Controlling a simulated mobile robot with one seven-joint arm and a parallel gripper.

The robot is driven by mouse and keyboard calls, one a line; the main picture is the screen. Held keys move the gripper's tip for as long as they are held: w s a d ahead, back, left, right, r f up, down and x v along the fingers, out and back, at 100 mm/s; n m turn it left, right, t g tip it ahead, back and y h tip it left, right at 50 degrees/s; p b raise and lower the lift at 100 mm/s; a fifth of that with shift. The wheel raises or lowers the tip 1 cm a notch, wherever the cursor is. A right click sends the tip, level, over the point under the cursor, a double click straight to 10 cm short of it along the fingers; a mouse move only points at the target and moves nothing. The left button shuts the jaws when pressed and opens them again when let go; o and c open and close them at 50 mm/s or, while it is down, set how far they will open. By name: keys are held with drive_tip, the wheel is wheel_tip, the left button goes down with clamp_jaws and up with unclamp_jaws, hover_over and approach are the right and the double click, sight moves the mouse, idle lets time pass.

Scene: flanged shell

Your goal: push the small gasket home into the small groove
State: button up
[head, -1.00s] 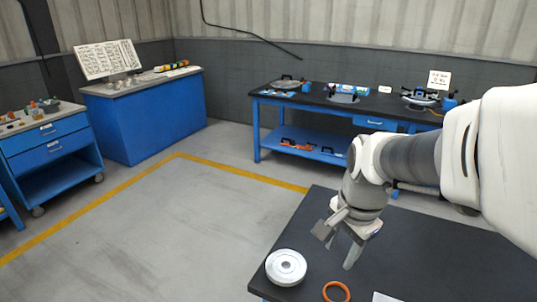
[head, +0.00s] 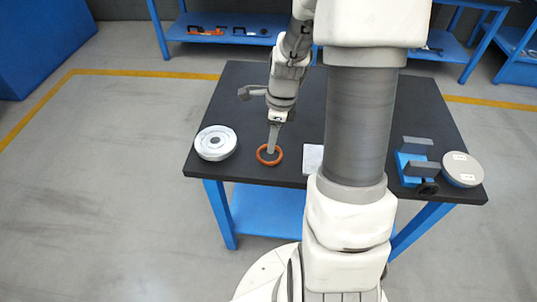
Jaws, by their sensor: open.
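An orange ring (head: 269,163), which looks like the gasket, lies flat on the dark tabletop (head: 240,100) near its front edge. I cannot tell whether it is the small one. The flanged shell (head: 215,143), a pale round part with a dark centre hole, lies left of the ring, apart from it. Its grooves are too small to make out. My gripper (head: 261,117) is open and empty. One finger points down at the ring and overlaps its far side in the picture. I cannot tell whether the finger touches the ring.
A white plate or sheet (head: 313,158) lies right of the ring, partly behind my arm. A blue fixture with grey blocks (head: 413,161) and a grey labelled disc (head: 462,169) are at the right end. Blue benches stand behind.

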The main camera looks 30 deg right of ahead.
sight(268, 162)
drive_tip(key=f, duration=0.3)
drive_tip(key=f+b, duration=0.1)
drive_tip(key=f, duration=0.1)
drive_tip(key=a+f, duration=0.1)
drive_tip(key=f, duration=0.2)
drive_tip(key=shift+w+f, duration=0.15)
drive_tip(key=shift+f, duration=0.15)
clamp_jaws()
idle(1.1)
